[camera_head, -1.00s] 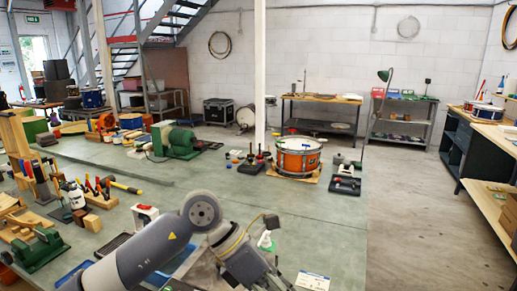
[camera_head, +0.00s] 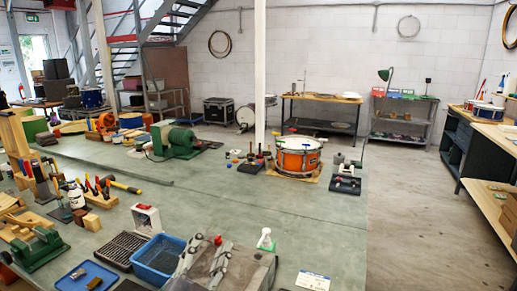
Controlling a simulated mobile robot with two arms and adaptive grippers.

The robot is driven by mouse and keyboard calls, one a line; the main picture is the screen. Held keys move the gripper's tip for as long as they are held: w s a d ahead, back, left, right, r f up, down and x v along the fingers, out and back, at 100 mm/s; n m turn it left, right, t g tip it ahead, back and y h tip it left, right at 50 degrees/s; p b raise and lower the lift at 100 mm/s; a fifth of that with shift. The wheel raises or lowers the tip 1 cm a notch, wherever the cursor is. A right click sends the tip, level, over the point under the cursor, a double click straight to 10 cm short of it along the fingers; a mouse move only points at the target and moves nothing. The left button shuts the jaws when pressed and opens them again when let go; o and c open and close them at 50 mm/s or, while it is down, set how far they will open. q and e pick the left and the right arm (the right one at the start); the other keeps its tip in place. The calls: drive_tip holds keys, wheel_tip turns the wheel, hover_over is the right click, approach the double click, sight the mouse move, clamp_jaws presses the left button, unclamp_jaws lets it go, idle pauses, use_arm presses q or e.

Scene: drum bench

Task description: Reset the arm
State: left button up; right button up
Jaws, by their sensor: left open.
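My left gripper (camera_head: 208,250) shows at the bottom of the head view, low over the front of the green bench (camera_head: 300,225). Its two grey fingers stand apart with nothing seen between them, so it is open. The fingers are just right of a blue basket (camera_head: 158,260) and partly cover a grey block-like thing (camera_head: 254,268). I cannot tell whether they touch it. The rest of the left arm is out of the picture. My right gripper is not in view.
A white spray bottle (camera_head: 265,240) and a white card (camera_head: 313,281) are to the right. A blue tray (camera_head: 86,277) and a white-and-red box (camera_head: 146,219) are to the left. An orange drum (camera_head: 298,157) stands farther back. The mid-bench is mostly clear.

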use_arm(q)
drive_tip(key=s+a+f+n+g+y, duration=0.1)
drive_tip(key=s+a+f+n+g, duration=0.15)
drive_tip(key=f, duration=0.45)
drive_tip(key=s+a+f+n+g+y, duration=0.2)
drive_tip(key=s+a+f+g, duration=0.15)
drive_tip(key=f, duration=0.25)
drive_tip(key=s+a+f+n+g+y, duration=0.1)
drive_tip(key=s+a+f+n+g, duration=0.2)
drive_tip(key=f, duration=0.4)
drive_tip(key=s+a+f+g, duration=0.1)
drive_tip(key=s+f+g, duration=0.35)
drive_tip(key=s, duration=0.45)
drive_tip(key=s+f+g, duration=0.3)
drive_tip(key=s+f, duration=0.2)
drive_tip(key=s, duration=0.5)
wheel_tip(320, 180, down, 26)
drive_tip(key=s+g, duration=0.1)
drive_tip(key=s, duration=0.1)
drive_tip(key=s+a+f+g, duration=0.1)
drive_tip(key=s+a+f, duration=0.2)
drive_tip(key=s+f, duration=1.4)
drive_tip(key=shift+a+n+g, duration=0.1)
drive_tip(key=shift+n+g, duration=0.15)
